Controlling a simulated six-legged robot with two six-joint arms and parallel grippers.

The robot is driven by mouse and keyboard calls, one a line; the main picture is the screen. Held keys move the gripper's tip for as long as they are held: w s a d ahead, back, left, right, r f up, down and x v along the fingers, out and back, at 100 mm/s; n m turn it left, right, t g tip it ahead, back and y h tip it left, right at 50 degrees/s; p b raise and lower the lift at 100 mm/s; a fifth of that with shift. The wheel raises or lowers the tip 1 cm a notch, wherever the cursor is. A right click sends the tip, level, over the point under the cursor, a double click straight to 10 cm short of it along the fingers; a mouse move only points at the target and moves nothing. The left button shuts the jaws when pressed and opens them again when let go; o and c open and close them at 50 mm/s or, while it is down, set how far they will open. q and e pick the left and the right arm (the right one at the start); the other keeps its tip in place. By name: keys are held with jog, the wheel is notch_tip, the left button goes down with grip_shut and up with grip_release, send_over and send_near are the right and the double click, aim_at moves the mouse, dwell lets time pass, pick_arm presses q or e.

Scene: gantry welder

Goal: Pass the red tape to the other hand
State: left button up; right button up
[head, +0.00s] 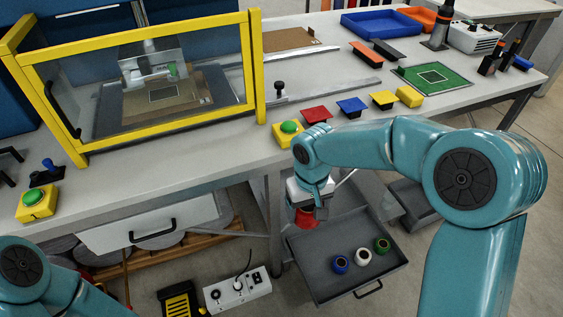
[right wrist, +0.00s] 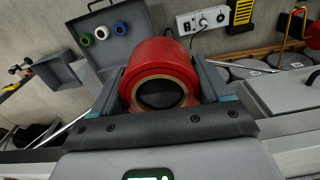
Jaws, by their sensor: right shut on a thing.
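The red tape (head: 305,219) is a thick roll held by my right gripper (head: 308,208), above the open grey drawer's back left part. In the right wrist view, the red tape (right wrist: 160,70) sits between the two fingers of the right gripper (right wrist: 165,88), its brown core facing the camera. The right gripper is shut on it. My left arm shows only as teal links at the lower left of the head view. The left gripper is out of view.
The open drawer (head: 312,283) holds blue (head: 340,265), white (head: 363,257) and green (head: 381,246) tape rolls. The workbench edge (head: 200,178) runs above it. A yellow-framed welder enclosure (head: 258,70) stands on the bench. A white power box (head: 238,289) lies lower, left of the drawer.

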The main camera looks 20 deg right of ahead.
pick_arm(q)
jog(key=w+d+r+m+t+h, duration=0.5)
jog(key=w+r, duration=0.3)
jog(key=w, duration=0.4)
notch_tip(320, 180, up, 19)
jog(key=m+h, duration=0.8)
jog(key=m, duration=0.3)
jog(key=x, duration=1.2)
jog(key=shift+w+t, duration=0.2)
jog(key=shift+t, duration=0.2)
pick_arm(e)
jog(key=s+a+r+n, duration=0.1)
jog(key=a+r+n, duration=0.2)
jog(key=a+n, duration=0.4)
jog(key=a, duration=0.7)
jog(key=shift+s+n, duration=0.25)
jog(key=shift+n, duration=0.15)
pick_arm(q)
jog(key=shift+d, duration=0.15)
